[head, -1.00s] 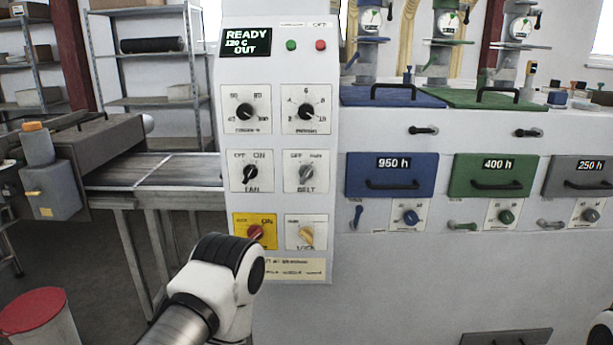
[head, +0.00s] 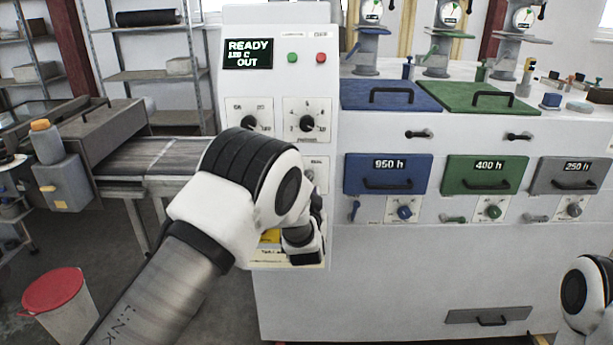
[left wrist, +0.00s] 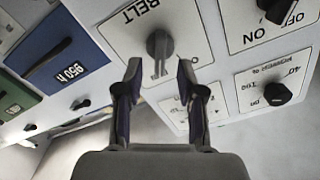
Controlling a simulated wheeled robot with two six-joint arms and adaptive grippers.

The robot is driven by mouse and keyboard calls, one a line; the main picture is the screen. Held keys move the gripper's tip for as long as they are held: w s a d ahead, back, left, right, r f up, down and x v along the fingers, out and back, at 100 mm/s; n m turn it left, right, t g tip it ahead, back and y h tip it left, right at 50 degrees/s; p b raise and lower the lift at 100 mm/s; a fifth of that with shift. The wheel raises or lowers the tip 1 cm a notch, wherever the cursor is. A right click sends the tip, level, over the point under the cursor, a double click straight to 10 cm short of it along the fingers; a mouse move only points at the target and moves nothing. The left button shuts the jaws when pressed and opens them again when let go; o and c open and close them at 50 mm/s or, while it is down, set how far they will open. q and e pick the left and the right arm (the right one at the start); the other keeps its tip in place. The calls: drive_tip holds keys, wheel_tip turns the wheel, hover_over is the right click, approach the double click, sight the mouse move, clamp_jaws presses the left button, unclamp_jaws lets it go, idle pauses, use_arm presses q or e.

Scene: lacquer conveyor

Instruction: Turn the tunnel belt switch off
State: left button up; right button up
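The tunnel belt switch is a grey rotary knob (left wrist: 160,44) on a white plate marked BELT, seen upside down in the left wrist view. My left gripper (left wrist: 160,72) is open, its two fingertips just short of the knob and one to each side of it. I cannot tell whether they touch it or which marking it points to. In the head view my left arm covers most of the switch plate, and the left fingers are hidden. My right gripper is out of view; only part of my right arm shows at the right edge.
A black fan knob (left wrist: 278,10) and another black dial (left wrist: 277,93) sit close to the belt switch. The panel display (head: 248,54) reads READY. Green (head: 292,57) and red (head: 320,57) buttons are above. Blue (head: 388,174) and green (head: 487,175) drawers are to the right.

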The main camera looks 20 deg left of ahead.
use_arm(q)
drive_tip(key=x, duration=0.4)
drive_tip(key=shift+p, duration=0.4)
clamp_jaws()
drive_tip(key=shift+f, duration=0.1)
drive_tip(key=n+b, duration=1.4)
